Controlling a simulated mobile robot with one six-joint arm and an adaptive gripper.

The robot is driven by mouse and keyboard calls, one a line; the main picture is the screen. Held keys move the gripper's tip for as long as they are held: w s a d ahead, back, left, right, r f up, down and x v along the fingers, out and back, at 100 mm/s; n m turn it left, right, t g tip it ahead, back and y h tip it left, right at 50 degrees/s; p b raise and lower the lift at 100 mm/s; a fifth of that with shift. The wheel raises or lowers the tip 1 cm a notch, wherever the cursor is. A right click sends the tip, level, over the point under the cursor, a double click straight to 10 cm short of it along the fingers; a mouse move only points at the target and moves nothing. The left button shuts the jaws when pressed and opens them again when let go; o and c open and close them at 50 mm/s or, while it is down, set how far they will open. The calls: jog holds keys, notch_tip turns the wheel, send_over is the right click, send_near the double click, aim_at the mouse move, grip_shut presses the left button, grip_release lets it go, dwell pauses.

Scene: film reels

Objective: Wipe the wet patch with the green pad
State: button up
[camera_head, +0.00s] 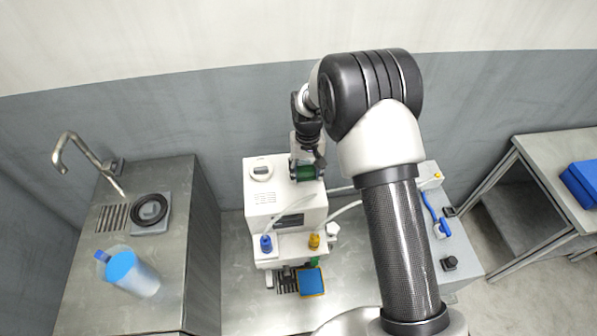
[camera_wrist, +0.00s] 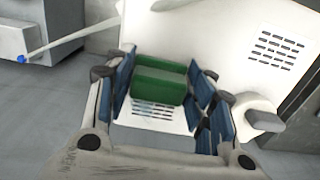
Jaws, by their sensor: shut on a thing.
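My gripper (camera_head: 306,165) is over the back right part of the white machine's top. It is shut on a green pad (camera_head: 304,173). In the wrist view the green pad (camera_wrist: 158,82) sits between the blue-faced fingers of my gripper (camera_wrist: 160,92), with a white slotted surface just below it. I cannot tell whether the pad touches that surface. I cannot make out a wet patch in either view.
The white machine (camera_head: 262,202) stands on a metal bench, with blue and yellow fittings and pale tubes in front. A blue orange-edged tray (camera_head: 311,281) lies before it. A sink counter with a blue-lidded jug (camera_head: 135,274) is left; a table with blue cloths (camera_head: 582,183) is right.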

jog(key=shift+w+d+f, duration=0.1)
jog(key=shift+w+d, duration=0.05)
jog(key=shift+d, duration=0.7)
jog(key=shift+w+d+f, duration=0.1)
jog(key=shift+w+d, duration=0.05)
jog(key=shift+d, duration=0.7)
jog(key=shift+r, duration=0.1)
jog(key=shift+r+p, duration=1.7)
jog(key=shift+r, duration=1.25)
jog(key=shift+w, duration=0.1)
notch_tip(320, 180, up, 3)
jog(key=shift+r+p, duration=0.1)
jog(key=shift+p, duration=0.9)
